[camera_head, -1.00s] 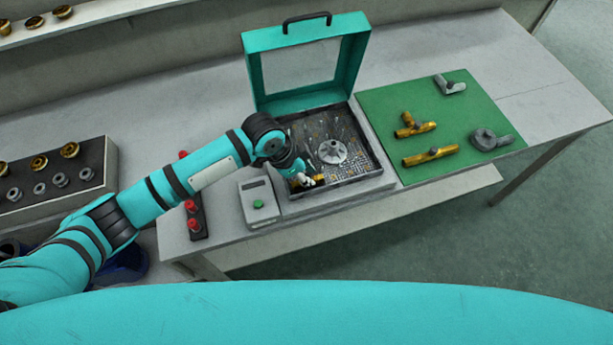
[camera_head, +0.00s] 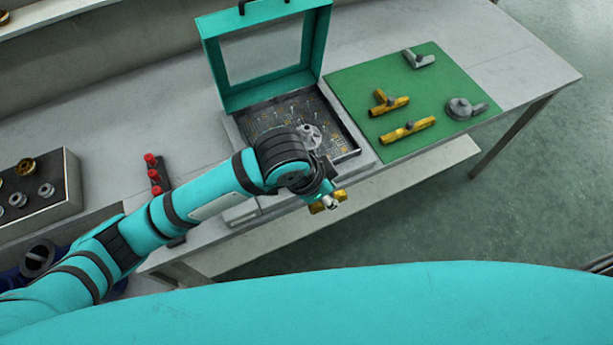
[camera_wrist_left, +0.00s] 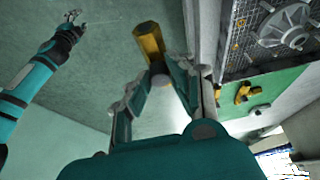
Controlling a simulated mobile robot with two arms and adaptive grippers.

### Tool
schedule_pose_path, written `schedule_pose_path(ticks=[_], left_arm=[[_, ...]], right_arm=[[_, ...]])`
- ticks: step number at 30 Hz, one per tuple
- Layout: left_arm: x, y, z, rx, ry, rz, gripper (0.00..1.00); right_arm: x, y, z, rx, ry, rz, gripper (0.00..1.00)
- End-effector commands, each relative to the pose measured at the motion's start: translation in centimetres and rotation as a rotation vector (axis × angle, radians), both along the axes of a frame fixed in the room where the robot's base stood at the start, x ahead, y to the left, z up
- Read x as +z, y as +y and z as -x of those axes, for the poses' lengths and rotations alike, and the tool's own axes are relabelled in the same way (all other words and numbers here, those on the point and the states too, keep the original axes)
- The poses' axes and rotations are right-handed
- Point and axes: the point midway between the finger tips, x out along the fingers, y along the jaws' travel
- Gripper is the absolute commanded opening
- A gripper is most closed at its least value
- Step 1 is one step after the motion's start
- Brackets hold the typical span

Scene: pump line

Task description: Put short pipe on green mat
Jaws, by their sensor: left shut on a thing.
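My left gripper (camera_head: 329,201) is shut on a short brass pipe (camera_head: 341,194), in the air just in front of the table's front edge. In the left wrist view the pipe (camera_wrist_left: 149,42) shows between the fingertips, its near end partly hidden by them. The green mat (camera_head: 360,85) lies at the right of the table, apart from the gripper. Brass fittings (camera_head: 408,130) and grey fittings (camera_head: 459,109) lie on it. My right gripper (camera_wrist_left: 72,17) shows small at the upper left of the left wrist view; its jaws are unclear.
The open teal case (camera_head: 215,60) stands left of the mat, with a grey flanged part (camera_head: 309,137) inside. Red knobs (camera_head: 153,174) and a dark block of fittings (camera_head: 66,185) are at left. The mat has bare green areas at its left and front.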

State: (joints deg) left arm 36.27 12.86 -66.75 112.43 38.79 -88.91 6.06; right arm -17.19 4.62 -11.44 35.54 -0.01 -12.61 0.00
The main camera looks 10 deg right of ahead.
Motion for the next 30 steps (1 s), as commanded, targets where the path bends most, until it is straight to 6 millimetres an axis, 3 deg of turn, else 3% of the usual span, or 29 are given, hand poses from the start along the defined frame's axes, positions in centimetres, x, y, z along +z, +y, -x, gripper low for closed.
schedule_pose_path(ticks=[7,30], left_arm=[[0.7,-1.1,1.5,0.0,0.0,0.0,0.0],[4.5,-1.1,1.5,0.0,-0.001,0.0,0.0]], right_arm=[[0.2,0.0,0.0,0.0,0.0,0.0,0.4],[4.9,0.1,0.0,0.0,0.0,-0.001,0.4]])
